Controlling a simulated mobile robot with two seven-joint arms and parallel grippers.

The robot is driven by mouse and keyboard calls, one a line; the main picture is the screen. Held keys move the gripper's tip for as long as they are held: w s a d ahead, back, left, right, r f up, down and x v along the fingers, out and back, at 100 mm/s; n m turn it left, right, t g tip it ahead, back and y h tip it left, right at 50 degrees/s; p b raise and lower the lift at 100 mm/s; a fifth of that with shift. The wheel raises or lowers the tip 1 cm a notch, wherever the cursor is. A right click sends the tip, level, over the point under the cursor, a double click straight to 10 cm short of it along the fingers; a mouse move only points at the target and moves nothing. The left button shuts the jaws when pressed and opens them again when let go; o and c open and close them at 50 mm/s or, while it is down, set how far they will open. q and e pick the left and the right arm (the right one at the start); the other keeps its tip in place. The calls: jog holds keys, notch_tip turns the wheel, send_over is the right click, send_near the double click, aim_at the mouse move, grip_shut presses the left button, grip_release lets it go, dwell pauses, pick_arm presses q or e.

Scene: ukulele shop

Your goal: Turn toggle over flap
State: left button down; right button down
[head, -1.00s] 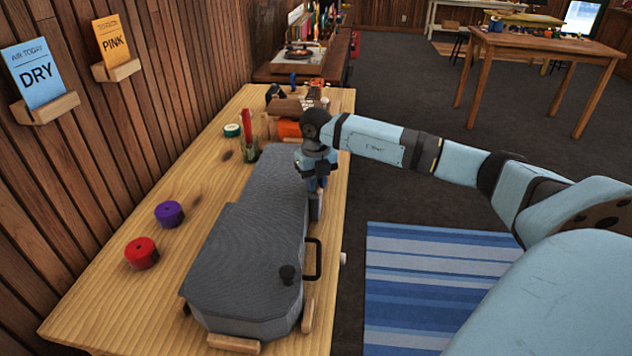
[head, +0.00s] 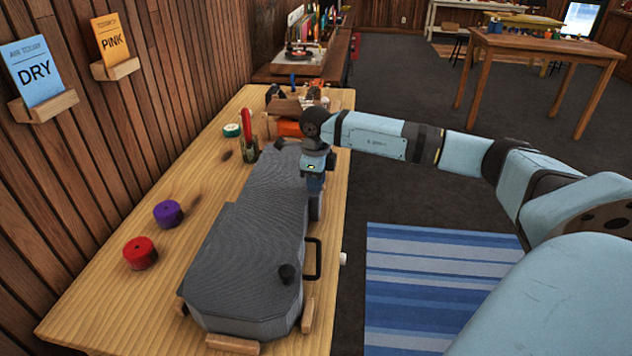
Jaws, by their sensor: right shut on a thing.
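The grey ukulele case (head: 245,255) lies on the wooden workbench. A grey flap (head: 316,208) hangs at its right side, just below my right gripper (head: 314,187). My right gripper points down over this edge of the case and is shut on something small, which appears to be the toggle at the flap. Its fingertips and the toggle are mostly hidden by the gripper itself, so the toggle's angle cannot be told. My left gripper is not in view.
A black handle (head: 313,258) sticks out from the case's right side. Red (head: 140,252) and purple (head: 168,213) rolls stand left of the case. A jar with a red tool (head: 247,143) and an orange roll (head: 288,128) stand behind it. Wooden blocks (head: 233,344) edge the case.

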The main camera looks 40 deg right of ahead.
jog(key=shift+n, duration=0.6)
jog(key=c, duration=1)
grip_release()
jog(key=shift+c, duration=0.2)
notch_tip(320, 180, up, 14)
jog(key=shift+p, duration=0.35)
jog(key=shift+d+f, duration=0.1)
